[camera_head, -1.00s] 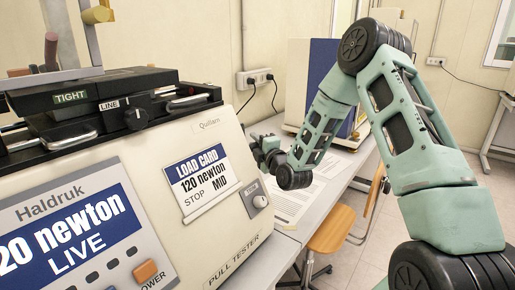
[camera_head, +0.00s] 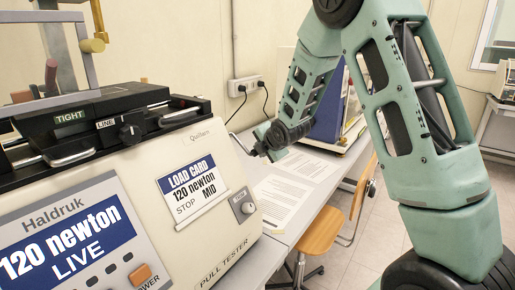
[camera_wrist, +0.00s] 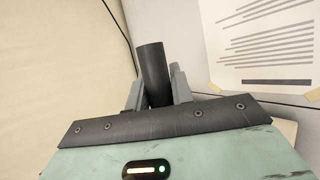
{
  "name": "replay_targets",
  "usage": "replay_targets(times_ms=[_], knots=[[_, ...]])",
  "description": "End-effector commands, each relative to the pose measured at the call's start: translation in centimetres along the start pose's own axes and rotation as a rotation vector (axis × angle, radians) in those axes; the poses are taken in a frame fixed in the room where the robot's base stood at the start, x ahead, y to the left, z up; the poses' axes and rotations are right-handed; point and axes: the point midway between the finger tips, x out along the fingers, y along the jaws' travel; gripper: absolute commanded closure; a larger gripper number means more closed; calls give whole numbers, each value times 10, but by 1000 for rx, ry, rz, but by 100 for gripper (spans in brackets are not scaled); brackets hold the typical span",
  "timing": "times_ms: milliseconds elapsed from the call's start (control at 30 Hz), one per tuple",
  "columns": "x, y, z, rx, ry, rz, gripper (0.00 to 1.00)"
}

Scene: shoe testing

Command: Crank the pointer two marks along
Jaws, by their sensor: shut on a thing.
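The cream pull tester (camera_head: 215,255) fills the left side of the head view, with a load card (camera_head: 190,190) reading "120 newton, STOP MID" and a display (camera_head: 65,245) reading "120 newton LIVE". My gripper (camera_head: 263,144) is beyond the tester's right end. A thin rod (camera_head: 241,145) shows between the tester and my gripper. In the wrist view, my gripper (camera_wrist: 156,95) is shut on a black cylindrical grip (camera_wrist: 152,62), which stands up between the grey fingers. The pointer and its marks cannot be made out, and the crank's mount is hidden.
A grey knob (camera_head: 243,206) is on the tester's front. Papers (camera_head: 290,200) lie on the bench right of it. A blue and white cabinet (camera_head: 325,115) stands behind my forearm. A wall socket (camera_head: 245,86) has cables.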

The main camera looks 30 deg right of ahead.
Motion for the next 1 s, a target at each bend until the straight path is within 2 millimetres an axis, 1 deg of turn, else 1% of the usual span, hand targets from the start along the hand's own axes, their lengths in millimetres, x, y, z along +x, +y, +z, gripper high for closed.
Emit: replay_targets(times_ms=[300, 800, 833, 900, 1000], knots=[[-9, 1, 4, 3, -1, 6, 100], [-10, -1, 5, 4, -1, 4, 100], [-10, -1, 5, 4, -1, 4, 72], [-10, 0, 5, 4, -1, 4, 56], [-10, 0, 4, 4, 0, 5, 56]])
